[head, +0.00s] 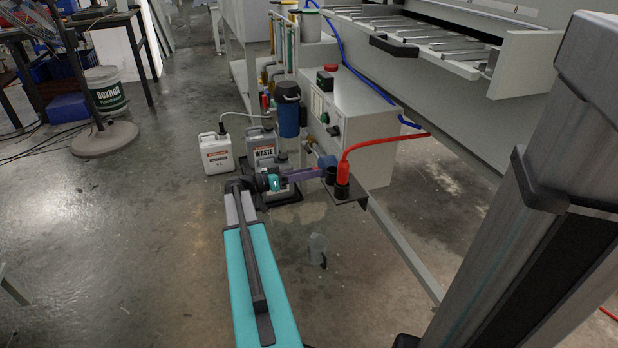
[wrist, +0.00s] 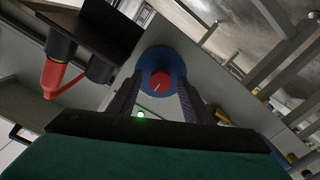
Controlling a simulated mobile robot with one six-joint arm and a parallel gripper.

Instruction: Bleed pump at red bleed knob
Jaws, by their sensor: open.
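The red bleed knob (wrist: 160,82) is a small red disc with a pale pointer mark. It sits at the middle of a round blue body (wrist: 158,57) in the wrist view. My gripper (wrist: 159,88) is open, with one dark finger on each side of the knob and nothing held. I cannot tell whether the fingers touch the blue body. In the head view my gripper (head: 316,172) points right, its purple fingers reaching the blue body (head: 326,162); the knob's face is hidden there.
A black bracket (head: 347,196) holding a red hose connector (head: 342,174) is close to the right of my fingers; the connector also shows in the wrist view (wrist: 53,76). A grey waste can (head: 262,142) and a white jug (head: 216,153) stand behind my arm.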

